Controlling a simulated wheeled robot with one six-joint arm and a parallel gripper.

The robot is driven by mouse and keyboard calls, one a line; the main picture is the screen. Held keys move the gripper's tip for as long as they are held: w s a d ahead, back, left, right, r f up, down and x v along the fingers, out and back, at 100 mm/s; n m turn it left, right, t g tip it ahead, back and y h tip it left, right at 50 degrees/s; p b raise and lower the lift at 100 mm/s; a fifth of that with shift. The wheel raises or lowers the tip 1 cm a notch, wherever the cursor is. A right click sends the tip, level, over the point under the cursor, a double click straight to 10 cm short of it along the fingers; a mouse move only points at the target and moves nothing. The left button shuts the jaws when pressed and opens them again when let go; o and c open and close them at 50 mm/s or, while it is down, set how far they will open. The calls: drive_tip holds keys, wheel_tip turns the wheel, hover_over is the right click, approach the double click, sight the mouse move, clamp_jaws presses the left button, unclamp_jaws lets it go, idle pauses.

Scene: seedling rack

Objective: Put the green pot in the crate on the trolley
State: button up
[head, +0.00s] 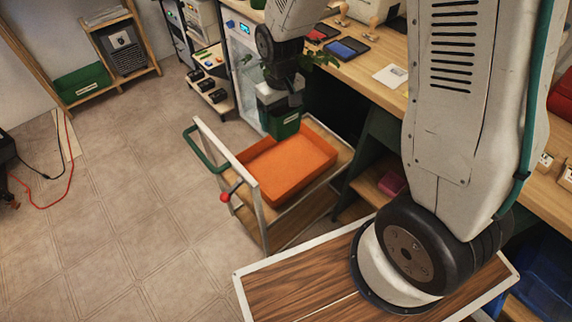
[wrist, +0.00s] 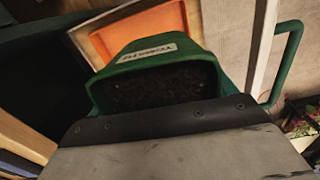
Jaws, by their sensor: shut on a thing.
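The green pot (head: 284,126) is held in my gripper (head: 281,104), which is shut on it, above the far left part of the orange crate. In the wrist view the green pot (wrist: 160,72) shows dark soil inside and a white label on its side. The orange crate (head: 290,180) sits on the wooden deck of the trolley (head: 262,215) and looks empty. Part of the crate (wrist: 135,30) also shows beyond the pot in the wrist view. The fingertips are hidden, and the gap between pot and crate floor is hard to judge.
The trolley has a green handle (head: 196,148) and a red-knobbed lever (head: 225,197) at its left end. A workbench (head: 362,78) with trays runs along the right. A wooden shelf (head: 118,60) with a green bin stands at the back left. The tiled floor on the left is mostly clear.

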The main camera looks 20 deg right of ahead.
wheel_tip(320, 180, down, 10)
drive_tip(key=w, duration=0.3)
drive_tip(key=n, duration=0.1)
hover_over(279, 179)
wheel_tip(279, 179, down, 16)
drive_tip(key=shift+d+f, duration=0.1)
drive_tip(key=shift+f, duration=2.15)
drive_tip(key=shift+f, duration=0.15)
drive_tip(key=o, duration=1.3)
drive_tip(key=shift+o, duration=0.5)
